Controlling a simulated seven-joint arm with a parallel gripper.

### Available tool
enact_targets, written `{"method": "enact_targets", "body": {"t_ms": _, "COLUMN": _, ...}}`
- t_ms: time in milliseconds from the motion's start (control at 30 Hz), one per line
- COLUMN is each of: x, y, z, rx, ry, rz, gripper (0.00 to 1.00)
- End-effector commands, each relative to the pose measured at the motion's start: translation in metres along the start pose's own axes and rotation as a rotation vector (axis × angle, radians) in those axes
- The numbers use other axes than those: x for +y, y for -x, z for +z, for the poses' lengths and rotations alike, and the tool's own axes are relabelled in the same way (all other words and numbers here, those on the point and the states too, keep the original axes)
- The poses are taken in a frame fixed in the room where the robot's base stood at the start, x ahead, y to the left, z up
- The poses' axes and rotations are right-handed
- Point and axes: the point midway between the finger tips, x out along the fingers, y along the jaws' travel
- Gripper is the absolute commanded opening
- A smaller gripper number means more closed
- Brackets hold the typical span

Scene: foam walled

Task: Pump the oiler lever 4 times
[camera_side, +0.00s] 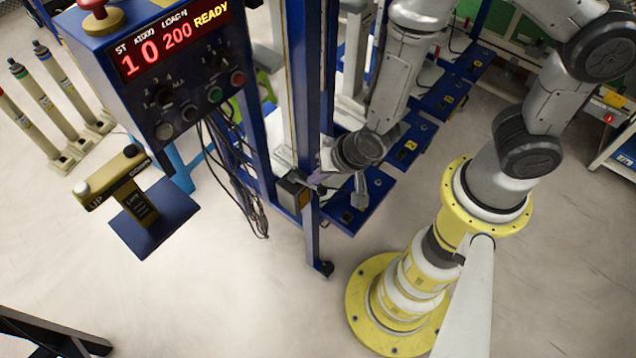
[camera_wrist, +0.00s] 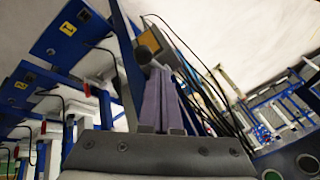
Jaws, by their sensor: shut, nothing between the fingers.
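My gripper (camera_wrist: 161,72) is shut and empty; its two purple-grey fingers lie side by side in the wrist view. In the side view, its tips (camera_side: 318,180) are at a blue upright post, just right of a small dark box with an amber face (camera_side: 303,197). The box looks like the oiler; it also shows in the wrist view (camera_wrist: 170,38). A dark round knob (camera_wrist: 146,37), probably the lever's end, is just beyond my fingertips. I cannot tell whether they touch. The lever's shaft is not clear in either view.
A blue post (camera_side: 312,235) stands beside my gripper. Black cables (camera_side: 240,190) hang left of it, below a blue control box (camera_side: 165,90) reading READY. Blue numbered plates (camera_side: 410,147) line the bench at right.

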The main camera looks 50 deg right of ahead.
Motion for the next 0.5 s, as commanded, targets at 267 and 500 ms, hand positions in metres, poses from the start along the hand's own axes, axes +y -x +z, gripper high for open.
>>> {"method": "enact_targets", "body": {"t_ms": 267, "x": 0.0018, "y": -0.0023, "z": 0.0017, "rx": 0.000, "ry": 0.001, "rz": 0.001, "gripper": 0.00}}
{"method": "enact_targets", "body": {"t_ms": 500, "x": 0.0029, "y": -0.0041, "z": 0.0029, "rx": 0.000, "ry": 0.000, "rz": 0.000, "gripper": 0.00}}
